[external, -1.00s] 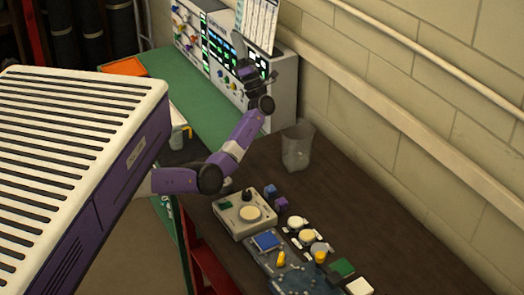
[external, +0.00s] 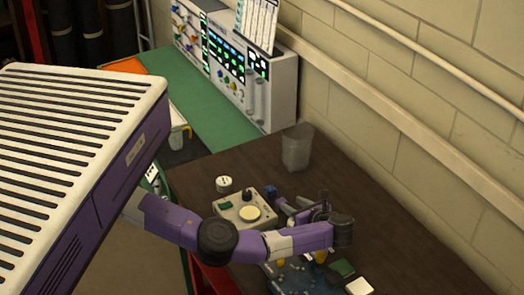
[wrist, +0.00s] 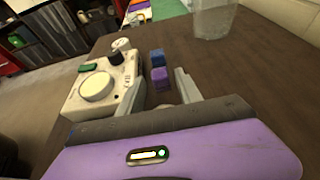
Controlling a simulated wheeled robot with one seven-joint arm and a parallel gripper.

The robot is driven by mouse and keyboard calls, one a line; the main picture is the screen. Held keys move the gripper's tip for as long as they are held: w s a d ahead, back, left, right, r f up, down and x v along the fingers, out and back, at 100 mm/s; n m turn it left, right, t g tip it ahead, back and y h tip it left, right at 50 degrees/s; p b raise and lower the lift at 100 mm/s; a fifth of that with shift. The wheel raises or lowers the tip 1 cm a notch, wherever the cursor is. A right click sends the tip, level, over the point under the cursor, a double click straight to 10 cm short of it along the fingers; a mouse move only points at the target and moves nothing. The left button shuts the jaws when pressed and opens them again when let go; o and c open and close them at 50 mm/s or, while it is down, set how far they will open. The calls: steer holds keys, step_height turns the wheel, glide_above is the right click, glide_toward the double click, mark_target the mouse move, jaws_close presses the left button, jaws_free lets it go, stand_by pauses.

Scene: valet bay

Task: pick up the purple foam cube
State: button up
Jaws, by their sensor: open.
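The purple foam cube (wrist: 160,77) sits on the dark table in the wrist view, just in front of a blue cube (wrist: 156,57). My gripper (wrist: 160,88) is open, with one finger to the right of the purple cube and the other to its left, beside the beige box. The purple cube lies near the gap between the fingertips, and nothing is gripped. In the external view my gripper (external: 290,207) is low over the table, and the purple cube is hard to tell from my purple arm. The blue cube also shows there (external: 271,191).
A beige control box (external: 243,208) with a round pad and knob stands close on the left of the cubes. A clear bin (external: 297,147) stands farther back. The table's right side is clear.

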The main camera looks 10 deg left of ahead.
mark_target(282, 201)
steer(key=shift+s+a+f, duration=0.1)
steer(key=shift+s+f, duration=0.15)
steer(key=shift+s, duration=0.05)
steer(key=shift+w+a+f, duration=0.15)
steer(key=shift+w+a, duration=0.05)
steer(key=shift+a, duration=0.05)
steer(key=shift+p+x, duration=1.3)
steer(key=shift+x, duration=2.1)
steer(key=shift+d+f, duration=0.1)
steer(key=shift+d, duration=0.05)
jaws_close()
